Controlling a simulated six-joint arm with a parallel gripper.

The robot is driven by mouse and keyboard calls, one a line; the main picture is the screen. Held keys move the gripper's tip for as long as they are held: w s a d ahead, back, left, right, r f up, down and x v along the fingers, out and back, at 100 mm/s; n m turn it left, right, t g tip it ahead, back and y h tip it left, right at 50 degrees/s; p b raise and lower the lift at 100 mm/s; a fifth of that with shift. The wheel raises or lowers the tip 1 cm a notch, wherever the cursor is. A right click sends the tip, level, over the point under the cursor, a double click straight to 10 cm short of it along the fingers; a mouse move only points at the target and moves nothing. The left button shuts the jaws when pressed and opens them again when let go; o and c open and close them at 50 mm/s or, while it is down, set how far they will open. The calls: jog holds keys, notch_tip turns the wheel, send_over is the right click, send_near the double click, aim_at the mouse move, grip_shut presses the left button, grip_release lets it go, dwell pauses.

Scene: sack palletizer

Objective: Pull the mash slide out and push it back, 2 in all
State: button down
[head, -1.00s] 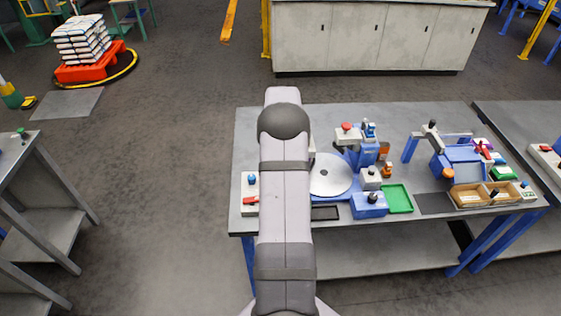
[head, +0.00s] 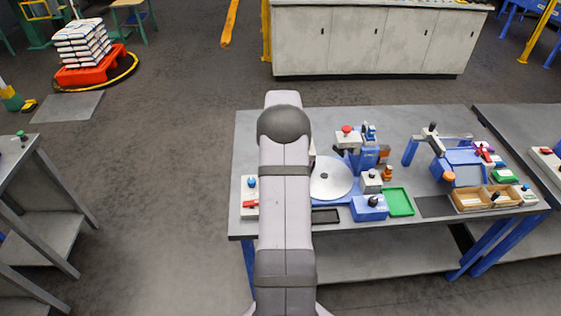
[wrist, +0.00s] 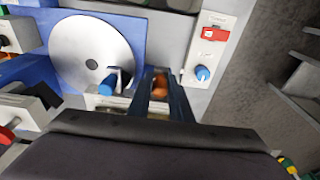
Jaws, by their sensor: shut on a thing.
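My gripper (wrist: 162,100) is in the wrist view, its two dark fingers closed around an orange-brown knob (wrist: 160,84). The knob looks like the handle of the mash slide, but the slide's body is mostly hidden by the fingers and wrist, so I cannot tell how far out it is. In the head view my arm covers the gripper and this knob.
Left of the fingers are a blue knob (wrist: 107,87) and a pale disc (wrist: 90,52); the disc (head: 331,178) also shows on the bench (head: 430,125). A panel with a red switch (wrist: 214,34) and blue knob (wrist: 202,73) stands close on the right.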

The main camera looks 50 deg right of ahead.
jog(key=shift+s+a, duration=0.9)
jog(key=shift+w+d, duration=0.1)
jog(key=shift+w+d+p, duration=0.45)
jog(key=shift+w+d, duration=0.7)
jog(key=shift+w, duration=0.05)
jog(key=shift+s+a, duration=1.25)
jog(key=shift+s, duration=0.05)
